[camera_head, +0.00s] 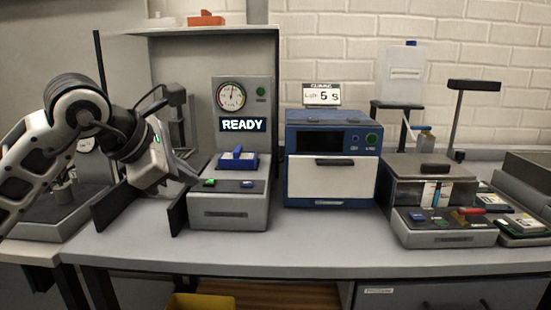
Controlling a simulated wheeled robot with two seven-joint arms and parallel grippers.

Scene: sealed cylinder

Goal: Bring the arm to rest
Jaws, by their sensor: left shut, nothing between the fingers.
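My left arm comes in from the left edge, bent at its wrist. My left gripper (182,168) hangs above the left part of the bench, in front of a dark stand and just left of the grey station with a gauge. It is shut and empty, touching nothing that I can make out. Part of its finger area is hard to separate from the dark fixtures behind it. My right gripper is not in view.
The grey station (245,90) reads READY and has a blue-handled part (238,160). A blue and white oven-like box (331,180) stands mid-bench. A grey station with tools (443,236) is at right. Upright dark plates (178,213) stand near my gripper. The front bench strip (300,240) is clear.

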